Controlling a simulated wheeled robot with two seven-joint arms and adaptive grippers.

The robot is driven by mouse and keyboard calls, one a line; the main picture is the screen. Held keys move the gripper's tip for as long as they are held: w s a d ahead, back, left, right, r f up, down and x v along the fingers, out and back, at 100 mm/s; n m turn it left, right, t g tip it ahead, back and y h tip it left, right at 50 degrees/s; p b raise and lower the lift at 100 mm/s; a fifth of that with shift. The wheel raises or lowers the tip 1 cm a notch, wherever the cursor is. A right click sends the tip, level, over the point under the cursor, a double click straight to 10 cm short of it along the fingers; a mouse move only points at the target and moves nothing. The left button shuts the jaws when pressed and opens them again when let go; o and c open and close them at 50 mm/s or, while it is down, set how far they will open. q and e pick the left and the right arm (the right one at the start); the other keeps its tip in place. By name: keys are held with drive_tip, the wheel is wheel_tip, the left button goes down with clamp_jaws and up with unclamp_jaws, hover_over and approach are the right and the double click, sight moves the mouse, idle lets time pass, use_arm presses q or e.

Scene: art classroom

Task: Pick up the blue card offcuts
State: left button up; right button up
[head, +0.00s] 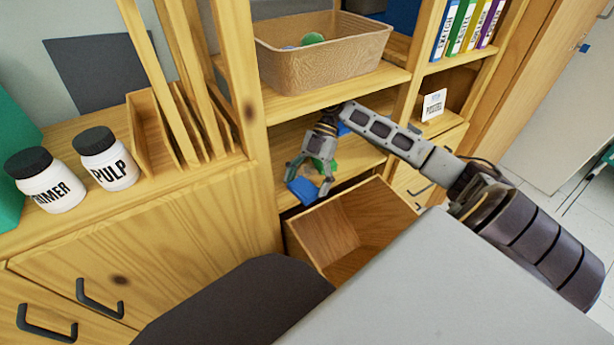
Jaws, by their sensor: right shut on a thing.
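My right gripper (313,176) reaches in from the right, in front of the open shelf. It is shut on a blue piece (302,190), which I take for the blue card offcuts. The piece hangs from the fingertips above the left rear of an open wooden drawer (340,222). Another small blue patch (343,129) shows on the shelf behind the gripper, partly hidden by my arm. My left gripper is not in view.
A green thing (328,166) lies behind the gripper, partly hidden. A woven basket (325,68) with a few small things stands on the shelf above. Two white jars (108,171) and a wooden divider rack stand on the left cabinet. The visible drawer floor looks empty.

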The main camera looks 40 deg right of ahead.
drive_tip(key=o, duration=0.9)
drive_tip(key=shift+s+f, duration=0.15)
drive_tip(key=shift+f, duration=0.1)
drive_tip(key=shift+r, duration=0.2)
drive_tip(key=shift+w+d+r, duration=0.35)
drive_tip(key=shift+d, duration=0.25)
drive_tip(key=shift+w+d, duration=0.8)
drive_tip(key=shift+d, duration=0.95)
drive_tip(key=shift+w+d, duration=0.8)
drive_tip(key=shift+d, duration=1)
drive_tip(key=shift+w+d, duration=0.8)
drive_tip(key=shift+d, duration=0.95)
